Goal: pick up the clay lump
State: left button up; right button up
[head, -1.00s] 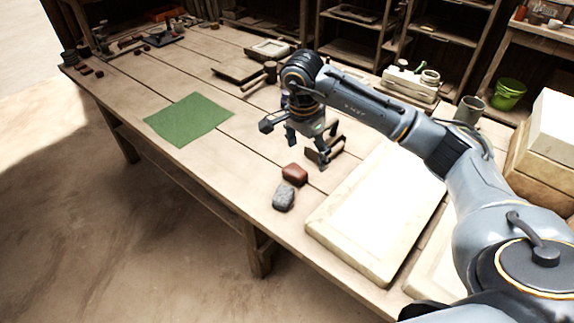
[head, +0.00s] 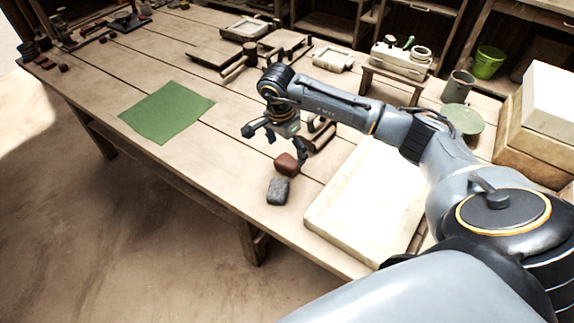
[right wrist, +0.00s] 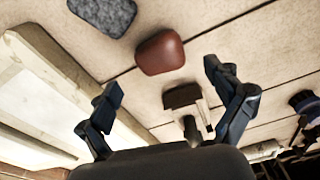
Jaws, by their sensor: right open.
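The clay lump (head: 287,163), a reddish-brown rounded block, lies on the wooden table near its front edge. In the right wrist view the clay lump (right wrist: 160,53) lies just beyond the fingertips, roughly centred between them. A grey speckled stone-like lump (head: 278,191) lies close in front of it; it also shows in the right wrist view (right wrist: 103,15). My right gripper (head: 277,146) is open and empty, pointing down just behind the clay lump and looking close to it. The right wrist view shows its spread fingers (right wrist: 162,80). My left gripper is not in view.
A pale slab (head: 365,205) lies right of the lumps. A wooden tool (head: 320,135) sits right behind my right gripper; its dark block (right wrist: 183,96) shows between the fingers. A green cloth (head: 166,112) lies to the left, with bare table between.

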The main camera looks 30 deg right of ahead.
aim_at(288, 165)
notch_tip(288, 165, down, 4)
jog(key=shift+d+f+p, duration=0.15)
jog(key=shift+f+p, duration=0.1)
jog(key=shift+p, duration=0.15)
jog(key=shift+f, duration=0.25)
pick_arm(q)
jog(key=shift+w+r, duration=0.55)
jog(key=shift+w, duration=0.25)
pick_arm(e)
jog(key=shift+c, duration=0.9)
jog(key=c, duration=1.1)
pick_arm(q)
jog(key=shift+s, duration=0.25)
pick_arm(e)
jog(key=shift+c, duration=1)
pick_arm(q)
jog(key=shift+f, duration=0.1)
pick_arm(e)
jog(key=shift+w+r, duration=0.1)
jog(key=shift+r, duration=0.05)
